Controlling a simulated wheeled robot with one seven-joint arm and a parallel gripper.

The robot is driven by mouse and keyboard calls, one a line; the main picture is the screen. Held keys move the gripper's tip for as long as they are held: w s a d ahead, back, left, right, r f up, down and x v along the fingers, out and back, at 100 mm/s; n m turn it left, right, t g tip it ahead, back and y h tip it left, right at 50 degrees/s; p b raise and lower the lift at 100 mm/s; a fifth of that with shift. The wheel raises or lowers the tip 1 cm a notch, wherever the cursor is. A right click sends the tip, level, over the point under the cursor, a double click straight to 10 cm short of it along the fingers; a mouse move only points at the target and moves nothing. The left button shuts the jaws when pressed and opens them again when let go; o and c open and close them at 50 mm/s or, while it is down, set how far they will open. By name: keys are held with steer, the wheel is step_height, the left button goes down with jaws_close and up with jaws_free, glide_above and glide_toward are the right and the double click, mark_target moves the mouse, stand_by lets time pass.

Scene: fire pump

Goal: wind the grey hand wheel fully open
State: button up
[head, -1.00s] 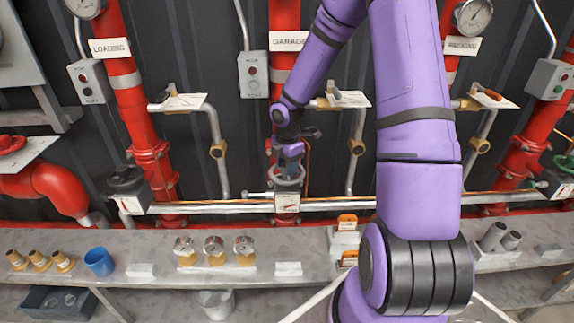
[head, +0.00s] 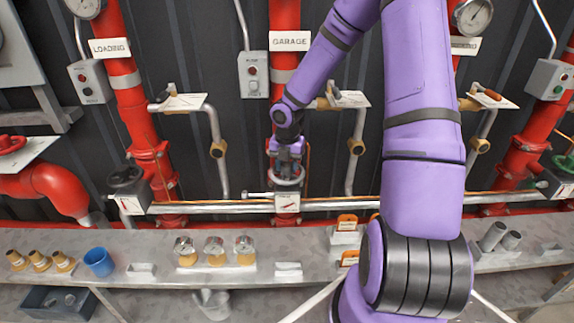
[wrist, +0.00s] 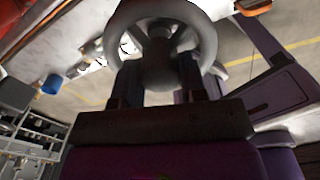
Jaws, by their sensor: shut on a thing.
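The grey hand wheel (head: 289,181) sits on the middle red riser, under the GARAGE sign (head: 289,41). A small white plate with a red mark (head: 287,203) is just below it. My gripper (head: 287,166) comes down onto the wheel from above and hides part of it. In the wrist view the grey wheel (wrist: 205,32) fills the top middle, with its rim, spokes and hub showing. My gripper (wrist: 160,82) has a dark finger on each side of the near rim and is shut on it. How far the wheel is turned cannot be told.
A dark wheel valve (head: 126,177) stands to the left, a red wheel (head: 11,145) farther left, and a green-handled valve (head: 562,162) at right. A silver pipe (head: 230,207) runs across. The grey bench (head: 330,270) below holds brass fittings and a blue cup (head: 99,262).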

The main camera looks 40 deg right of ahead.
steer(key=n, duration=0.3)
steer(key=shift+n, duration=0.3)
steer(key=n, duration=0.4)
steer(key=shift+n, duration=0.3)
steer(key=n, duration=0.3)
steer(key=shift+n, duration=0.4)
steer(key=n, duration=0.4)
steer(key=o, duration=0.9)
